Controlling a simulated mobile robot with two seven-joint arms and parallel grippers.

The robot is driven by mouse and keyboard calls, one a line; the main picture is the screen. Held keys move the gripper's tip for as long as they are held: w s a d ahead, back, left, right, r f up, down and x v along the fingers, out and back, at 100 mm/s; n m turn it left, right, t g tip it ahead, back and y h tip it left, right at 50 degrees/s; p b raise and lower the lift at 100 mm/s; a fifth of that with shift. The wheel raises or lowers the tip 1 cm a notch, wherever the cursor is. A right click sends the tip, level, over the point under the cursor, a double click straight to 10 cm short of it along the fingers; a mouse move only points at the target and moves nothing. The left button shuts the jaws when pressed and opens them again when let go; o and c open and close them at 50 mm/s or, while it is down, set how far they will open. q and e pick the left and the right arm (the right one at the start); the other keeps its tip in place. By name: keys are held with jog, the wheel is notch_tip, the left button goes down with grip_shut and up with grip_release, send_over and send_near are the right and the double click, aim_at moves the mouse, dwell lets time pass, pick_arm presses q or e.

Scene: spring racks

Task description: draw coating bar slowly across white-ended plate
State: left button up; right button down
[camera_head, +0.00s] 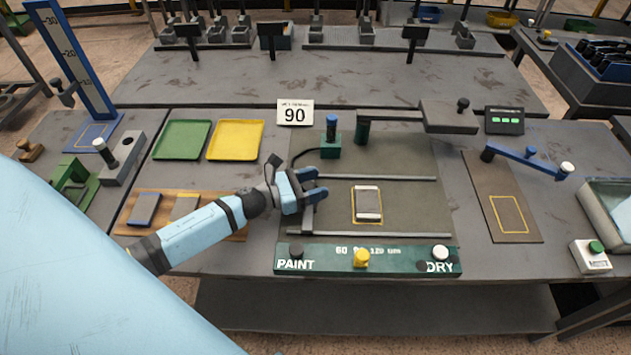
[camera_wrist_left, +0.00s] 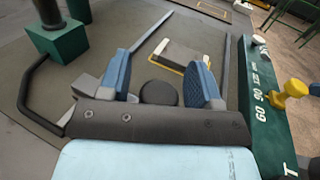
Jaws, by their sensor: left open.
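A grey bar (camera_head: 307,218), which looks like the coating bar, lies crosswise between the two rails, left of the plate and partly hidden by my gripper. My left gripper (camera_head: 318,187) is open above the bar's upper part, its blue fingers pointing towards the plate side. In the left wrist view a round dark knob (camera_wrist_left: 158,92) shows between the fingers; contact is unclear. My right gripper is not in view.
Long rails (camera_head: 380,179) run above and below the plate. A green panel (camera_head: 320,261) marked PAINT and DRY, with a yellow knob (camera_head: 361,258), borders the front. A green block with a blue-topped post (camera_head: 331,145) stands behind my gripper.

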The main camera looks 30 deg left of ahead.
pick_arm(q)
jog(key=shift+w+d, duration=0.1)
jog(key=shift+w, duration=0.05)
grip_shut()
jog(key=shift+d, duration=0.1)
